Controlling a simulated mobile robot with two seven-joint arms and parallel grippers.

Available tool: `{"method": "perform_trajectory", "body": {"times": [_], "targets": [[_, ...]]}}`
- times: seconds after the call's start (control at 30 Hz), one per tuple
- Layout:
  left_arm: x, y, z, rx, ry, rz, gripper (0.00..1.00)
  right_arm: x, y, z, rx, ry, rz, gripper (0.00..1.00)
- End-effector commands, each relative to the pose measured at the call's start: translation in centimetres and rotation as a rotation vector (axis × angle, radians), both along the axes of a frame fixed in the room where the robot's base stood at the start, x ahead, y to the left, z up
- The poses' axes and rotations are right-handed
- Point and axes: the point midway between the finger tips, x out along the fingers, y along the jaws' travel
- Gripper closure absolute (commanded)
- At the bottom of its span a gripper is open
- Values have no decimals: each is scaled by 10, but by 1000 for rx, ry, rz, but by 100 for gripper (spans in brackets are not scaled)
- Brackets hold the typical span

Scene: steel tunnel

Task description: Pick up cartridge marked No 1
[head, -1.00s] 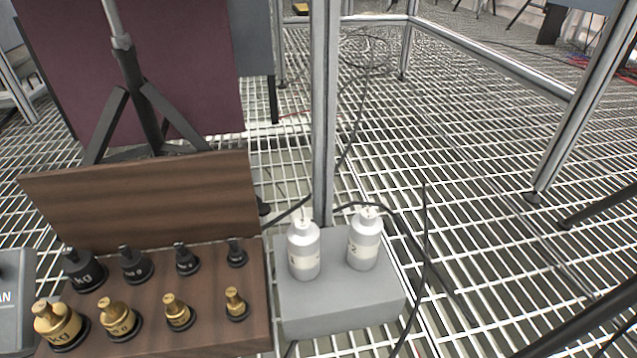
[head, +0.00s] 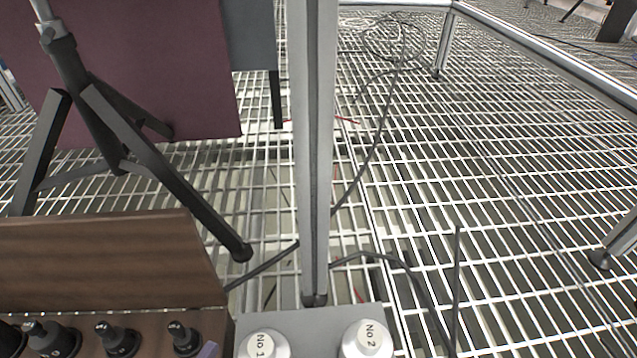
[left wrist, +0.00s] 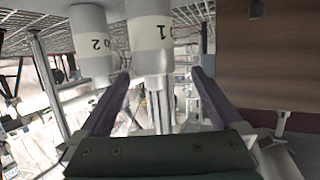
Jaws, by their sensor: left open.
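The cartridge marked No 1 (head: 263,346) is white and stands at the bottom edge of the head view, its lower part cut off. It also shows in the left wrist view (left wrist: 150,32), upside down, with its "1" label visible. My left gripper (left wrist: 158,86) is open, with its two dark fingers pointing towards this cartridge and one on either side of it in the picture. I cannot tell how far the fingers reach along it. The cartridge marked No 2 (head: 367,340) stands to the right; it shows at left in the wrist view (left wrist: 92,45). My right gripper is not in view.
Both cartridges stand on a grey block (head: 313,321). A metal post (head: 313,150) rises just behind it. To the left is a wooden weight box with an upright lid (head: 110,265) and black weights (head: 50,340). A black tripod (head: 105,125) stands behind.

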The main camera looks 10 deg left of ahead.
Motion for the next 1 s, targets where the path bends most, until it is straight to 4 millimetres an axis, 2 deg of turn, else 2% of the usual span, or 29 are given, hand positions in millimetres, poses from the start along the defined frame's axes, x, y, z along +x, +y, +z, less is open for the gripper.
{"method": "perform_trajectory", "body": {"times": [0.2, 0.37, 0.63, 0.93, 1.0], "targets": [[32, -4, -12, 0, -2, 0, 0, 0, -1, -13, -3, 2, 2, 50], [45, -7, -14, -1, -1, 0, 0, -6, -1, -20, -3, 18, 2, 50], [83, -17, -23, 0, -1, 1, 0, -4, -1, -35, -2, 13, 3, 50], [89, -17, -23, 1, 2, 1, 0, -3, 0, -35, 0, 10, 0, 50], [89, -17, -23, 1, 2, 1, 6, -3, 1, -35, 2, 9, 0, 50]]}}
